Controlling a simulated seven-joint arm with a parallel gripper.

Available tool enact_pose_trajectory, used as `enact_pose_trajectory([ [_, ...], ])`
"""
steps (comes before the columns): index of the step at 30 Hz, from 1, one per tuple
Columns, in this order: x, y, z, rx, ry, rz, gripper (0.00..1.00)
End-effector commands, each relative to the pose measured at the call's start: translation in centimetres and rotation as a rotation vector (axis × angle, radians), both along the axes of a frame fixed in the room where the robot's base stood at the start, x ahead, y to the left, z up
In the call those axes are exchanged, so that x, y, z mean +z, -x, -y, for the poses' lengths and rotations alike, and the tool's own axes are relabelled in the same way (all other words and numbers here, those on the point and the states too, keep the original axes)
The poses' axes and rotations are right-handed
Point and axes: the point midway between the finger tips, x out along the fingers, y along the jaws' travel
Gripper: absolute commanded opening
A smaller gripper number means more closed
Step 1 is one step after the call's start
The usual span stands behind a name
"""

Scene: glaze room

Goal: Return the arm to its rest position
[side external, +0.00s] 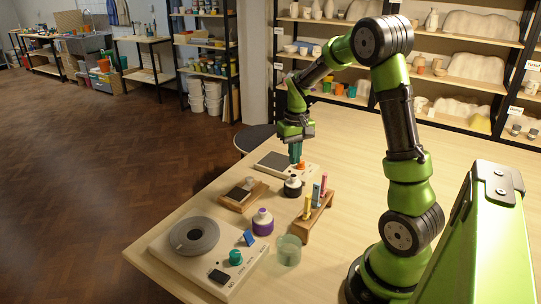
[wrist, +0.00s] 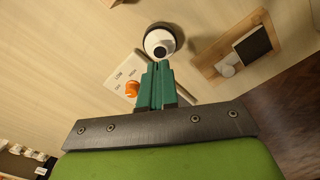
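My gripper (side external: 296,150) is above the far part of the table, with its teal fingers pointing down. In the wrist view the two fingers of my gripper (wrist: 157,68) lie together with only a thin line between them. I see nothing held. The fingertips are over or near a white device with an orange knob (side external: 301,165); the knob also shows beside the fingers in the wrist view (wrist: 132,89). How high they hang above it is hard to tell. My arm is bent, reaching out over the table.
A white bottle with a dark top (side external: 292,187) stands close to the gripper. Nearby are a wooden tray (side external: 234,205), a purple-banded bottle (side external: 263,223), a wooden rack (side external: 317,226) with colored sticks, a glass jar (side external: 289,252) and a white wheel unit (side external: 169,255). The table's right side is clear.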

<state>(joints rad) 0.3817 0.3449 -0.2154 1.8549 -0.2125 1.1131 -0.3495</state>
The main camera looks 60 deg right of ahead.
Motion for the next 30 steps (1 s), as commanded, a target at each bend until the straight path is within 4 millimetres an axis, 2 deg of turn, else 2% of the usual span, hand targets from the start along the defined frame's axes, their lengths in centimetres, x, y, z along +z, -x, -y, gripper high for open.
enact_pose_trajectory([
  [30, -3.1, 0.0, 0.0, 0.0, -0.001, -0.002, 0.0],
])
